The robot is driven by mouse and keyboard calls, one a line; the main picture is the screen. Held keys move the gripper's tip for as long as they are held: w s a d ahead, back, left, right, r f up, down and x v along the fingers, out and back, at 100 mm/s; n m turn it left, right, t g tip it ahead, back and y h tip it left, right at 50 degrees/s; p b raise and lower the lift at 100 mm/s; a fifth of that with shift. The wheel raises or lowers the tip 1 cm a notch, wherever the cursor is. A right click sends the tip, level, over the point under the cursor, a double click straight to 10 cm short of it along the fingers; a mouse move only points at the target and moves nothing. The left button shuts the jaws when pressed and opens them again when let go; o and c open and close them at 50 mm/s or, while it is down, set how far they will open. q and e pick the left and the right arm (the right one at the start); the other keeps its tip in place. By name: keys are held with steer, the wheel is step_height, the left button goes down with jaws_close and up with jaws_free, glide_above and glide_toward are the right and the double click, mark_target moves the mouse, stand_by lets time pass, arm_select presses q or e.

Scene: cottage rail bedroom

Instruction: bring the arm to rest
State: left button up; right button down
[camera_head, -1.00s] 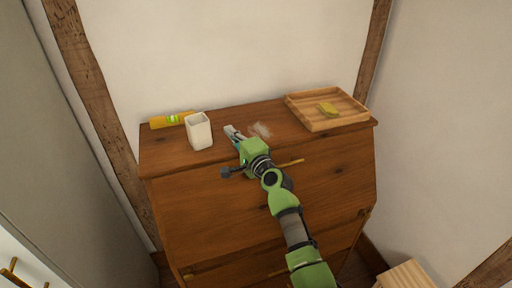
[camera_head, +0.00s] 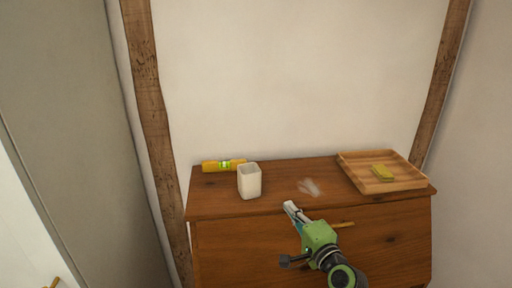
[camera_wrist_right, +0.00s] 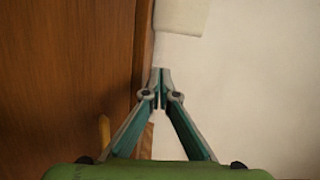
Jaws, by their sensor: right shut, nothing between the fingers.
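My right gripper (camera_head: 290,207) is at the front edge of the wooden dresser (camera_head: 210,205), below and to the right of the white cup (camera_head: 249,182) in the head view. Its fingers are closed together and empty. In the right wrist view the closed fingertips (camera_wrist_right: 161,88) show with nothing between them, and part of the white cup (camera_wrist_right: 182,14) is at the top, apart from them. The cup stands upright on the dresser top. My left gripper is not in view.
A yellow level (camera_head: 223,165) lies behind the cup. A whitish smudge (camera_head: 309,187) lies between cup and tray. The wall (camera_head: 300,80) rises behind.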

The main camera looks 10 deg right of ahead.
steer(key=s+a+f+n+g, duration=0.2)
steer(key=s+f+n+g, duration=0.65)
steer(key=s+f, duration=0.7)
steer(key=s+d+f+n+g+h, duration=0.2)
steer(key=s+d+n, duration=0.15)
steer(key=s, duration=0.85)
steer(key=s+d+f+n+g+h, duration=0.2)
steer(key=s+d+f+n+g, duration=0.15)
steer(key=s, duration=0.75)
step_height(320, 180, down, 27)
steer(key=s+n+b, duration=0.1)
steer(key=s+b, duration=0.1)
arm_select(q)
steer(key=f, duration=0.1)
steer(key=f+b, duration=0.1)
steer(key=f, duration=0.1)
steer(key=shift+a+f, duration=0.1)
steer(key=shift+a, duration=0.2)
arm_select(e)
steer(key=s+d+f+g, duration=0.2)
steer(key=s+f, duration=1.5)
steer(key=shift+s+d+f+h, duration=0.25)
steer(key=shift+s+f+h, duration=0.05)
steer(key=shift+f, duration=0.1)
